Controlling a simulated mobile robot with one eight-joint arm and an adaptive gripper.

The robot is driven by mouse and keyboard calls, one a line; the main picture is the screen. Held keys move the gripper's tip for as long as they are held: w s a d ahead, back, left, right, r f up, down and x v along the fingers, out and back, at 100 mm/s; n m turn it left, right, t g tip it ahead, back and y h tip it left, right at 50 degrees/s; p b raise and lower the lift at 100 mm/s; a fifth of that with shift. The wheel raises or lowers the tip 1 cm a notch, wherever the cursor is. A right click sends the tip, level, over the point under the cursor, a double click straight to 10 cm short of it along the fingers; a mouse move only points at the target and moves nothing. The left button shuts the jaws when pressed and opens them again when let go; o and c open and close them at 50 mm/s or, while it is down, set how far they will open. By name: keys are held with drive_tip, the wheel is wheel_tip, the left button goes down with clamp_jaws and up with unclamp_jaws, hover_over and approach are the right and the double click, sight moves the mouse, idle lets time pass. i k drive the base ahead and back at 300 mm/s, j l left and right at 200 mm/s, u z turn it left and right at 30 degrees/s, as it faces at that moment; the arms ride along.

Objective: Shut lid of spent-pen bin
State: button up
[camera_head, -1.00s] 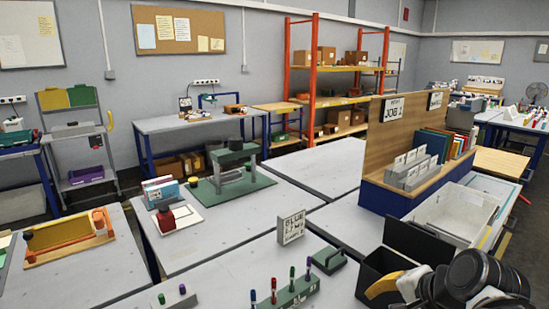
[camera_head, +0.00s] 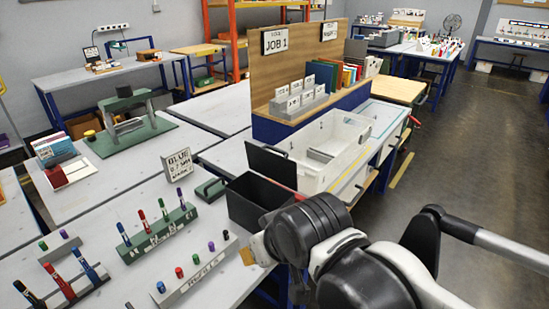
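A black open-topped bin (camera_head: 250,212) stands at the right edge of the near table; I take it for the spent-pen bin. Its dark lid (camera_head: 272,164) stands up at the bin's far side, tilted back and open. The inside of the bin looks dark, and I cannot tell what is in it. My black and white arm fills the lower right, close in front of the bin. It overlaps the bin's lower right corner in the picture. I cannot make out any gripper fingers.
A green rack (camera_head: 160,240) of capped pens and a grey rack (camera_head: 198,278) stand left of the bin. A dark green handled block (camera_head: 210,189) sits just left of it. A white tray (camera_head: 325,150) lies behind it. Open floor (camera_head: 460,170) is at right.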

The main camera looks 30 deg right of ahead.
sight(281, 169)
drive_tip(key=i+l+u, duration=0.1)
drive_tip(key=l+u, duration=0.2)
drive_tip(key=l, duration=0.4)
drive_tip(key=l+u, duration=0.35)
drive_tip(key=l, duration=0.35)
drive_tip(key=l+u, duration=0.3)
drive_tip(key=l, duration=0.45)
drive_tip(key=k+l+u, duration=0.1)
drive_tip(key=l+u, duration=0.25)
drive_tip(key=l, duration=0.35)
drive_tip(key=l+u, duration=0.2)
drive_tip(key=i+l+u, duration=0.2)
drive_tip(key=l, duration=0.25)
drive_tip(key=k+l+u, duration=0.2)
drive_tip(key=k+l, duration=0.2)
drive_tip(key=l, duration=0.1)
